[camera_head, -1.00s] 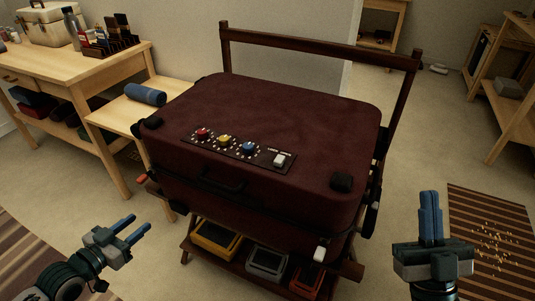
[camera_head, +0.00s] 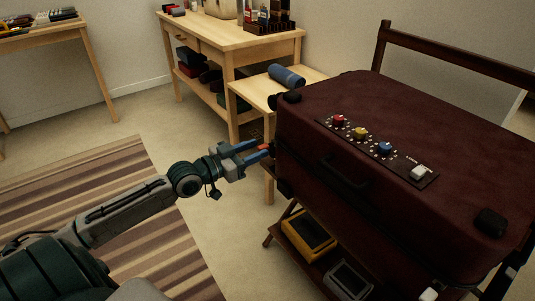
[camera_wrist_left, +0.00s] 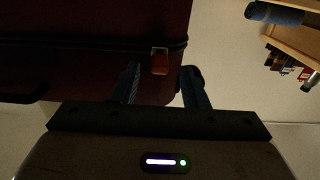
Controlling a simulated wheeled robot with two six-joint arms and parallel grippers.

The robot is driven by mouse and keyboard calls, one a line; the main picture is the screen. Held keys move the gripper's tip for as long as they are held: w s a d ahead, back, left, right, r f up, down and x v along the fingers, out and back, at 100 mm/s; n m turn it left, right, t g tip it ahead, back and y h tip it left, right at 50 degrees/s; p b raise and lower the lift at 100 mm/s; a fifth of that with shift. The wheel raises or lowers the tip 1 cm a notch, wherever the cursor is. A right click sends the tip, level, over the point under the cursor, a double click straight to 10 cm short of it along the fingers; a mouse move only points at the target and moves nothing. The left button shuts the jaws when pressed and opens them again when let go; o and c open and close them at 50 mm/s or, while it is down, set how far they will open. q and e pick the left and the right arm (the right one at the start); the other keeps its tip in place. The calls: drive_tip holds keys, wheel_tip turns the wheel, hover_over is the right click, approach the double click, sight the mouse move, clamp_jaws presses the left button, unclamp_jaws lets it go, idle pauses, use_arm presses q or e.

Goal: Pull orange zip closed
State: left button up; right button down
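The dark red suitcase (camera_head: 400,130) lies flat on a wooden stand, and it fills the upper left of the left wrist view (camera_wrist_left: 90,20). The orange zip pull (camera_head: 266,148) is at the suitcase's left corner; in the left wrist view the pull (camera_wrist_left: 160,62) hangs on the dark zip line. My left gripper (camera_head: 253,151) is open, with its blue fingertips by the pull. In the left wrist view the left gripper (camera_wrist_left: 162,82) has its fingers apart on either side of the pull, not closed on it. My right gripper is out of view.
A small wooden table with a blue roll (camera_head: 286,76) stands behind the suitcase's left side. A workbench (camera_head: 235,38) is further back. A yellow-rimmed bin (camera_head: 308,234) and a grey bin (camera_head: 348,280) sit under the suitcase.

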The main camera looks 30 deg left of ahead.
sight(259, 148)
use_arm(q)
drive_tip(key=shift+b+x, duration=1)
drive_tip(key=shift+x, duration=1.35)
drive_tip(key=shift+d+r, duration=0.1)
clamp_jaws()
